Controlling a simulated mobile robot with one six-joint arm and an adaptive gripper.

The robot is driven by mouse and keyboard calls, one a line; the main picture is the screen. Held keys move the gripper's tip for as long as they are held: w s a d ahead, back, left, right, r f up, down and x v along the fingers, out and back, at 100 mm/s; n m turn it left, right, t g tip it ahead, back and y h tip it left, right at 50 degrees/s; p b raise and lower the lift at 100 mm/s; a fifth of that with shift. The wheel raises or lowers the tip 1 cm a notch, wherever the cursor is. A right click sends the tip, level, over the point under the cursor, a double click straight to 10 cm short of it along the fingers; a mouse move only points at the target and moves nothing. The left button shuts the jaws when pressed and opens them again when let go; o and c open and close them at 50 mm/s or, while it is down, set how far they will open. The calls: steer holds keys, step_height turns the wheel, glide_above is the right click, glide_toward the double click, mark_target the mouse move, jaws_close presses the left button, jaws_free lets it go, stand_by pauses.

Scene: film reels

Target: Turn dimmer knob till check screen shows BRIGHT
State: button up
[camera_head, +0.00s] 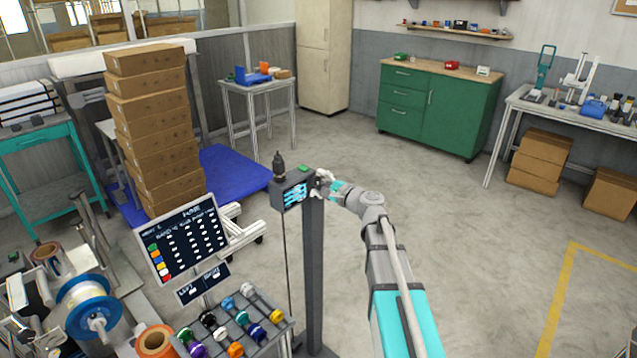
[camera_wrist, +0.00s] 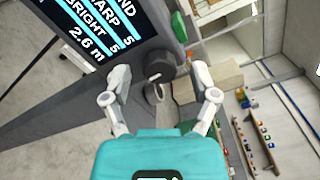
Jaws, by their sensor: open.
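A dark box with a lit screen (camera_head: 295,194) sits on a grey post (camera_head: 313,260) in the head view. In the wrist view the screen (camera_wrist: 90,25) is cut off at the top; its lines end in "ND", "ARP 5", "BRIGHT 5" and "2.6 m". A small dark knob (camera_wrist: 154,93) with a pale mark shows on the box's side face; I cannot tell whether it is labelled as the dimmer. My gripper (camera_head: 322,183) is at the right side of the box. In the wrist view my gripper (camera_wrist: 160,96) is open, with one finger on each side of the knob, seemingly not touching it.
A black fitting (camera_head: 279,166) and a green part (camera_head: 303,169) stand on top of the box. A table board (camera_head: 183,240) and a rack of coloured knobs (camera_head: 235,325) are at lower left. Stacked cartons (camera_head: 155,130) stand behind.

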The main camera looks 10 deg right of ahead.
steer(key=v, duration=1.1)
steer(key=shift+s, duration=0.2)
steer(key=shift+d, duration=0.1)
steer(key=s+a+f+n+g+h+p, duration=0.2)
steer(key=s+a+f+n+g, duration=0.6)
steer(key=a+f+n+g, duration=0.15)
steer(key=s+d+f+n+g+h, duration=0.1)
steer(key=s+f+n+g+h, duration=0.1)
steer(key=s+f+n+h, duration=0.1)
steer(key=s+d+f+n+g+h+p, duration=0.1)
steer(key=s+f+n+g+h, duration=0.2)
steer(key=s+h, duration=0.2)
steer(key=shift+s+h, duration=0.3)
steer(key=shift+s, duration=1.2)
steer(key=shift+d+n, duration=0.1)
steer(key=shift+n, duration=0.15)
